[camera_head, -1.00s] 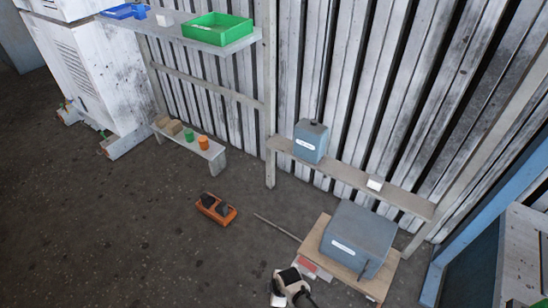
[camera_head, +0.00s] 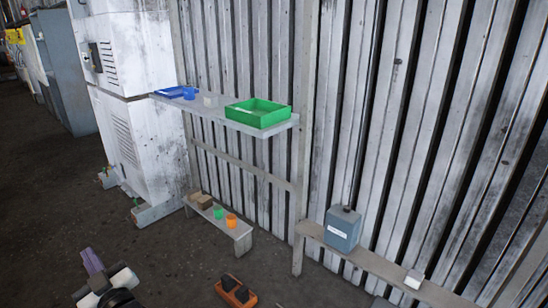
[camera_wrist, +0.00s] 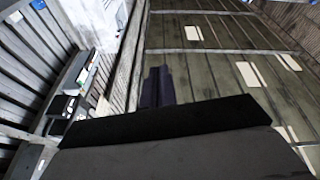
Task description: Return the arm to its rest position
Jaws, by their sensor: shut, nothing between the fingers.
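My gripper (camera_head: 92,260) shows at the lower left of the head view, above the dark floor and with nothing in it. Its dark fingers point up and away. In the wrist view the gripper (camera_wrist: 158,86) has its fingers together, with no gap seen and nothing held. Beyond them this view shows the roof and walls. Part of my white and black arm shows below the gripper in the head view; the rest is out of frame.
A low bench (camera_head: 243,232) holds small items. A shelf (camera_head: 222,116) holds a green tray (camera_head: 258,112). A grey-blue box (camera_head: 343,229) stands on a ledge (camera_head: 390,270). A white cabinet (camera_head: 130,60) stands left.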

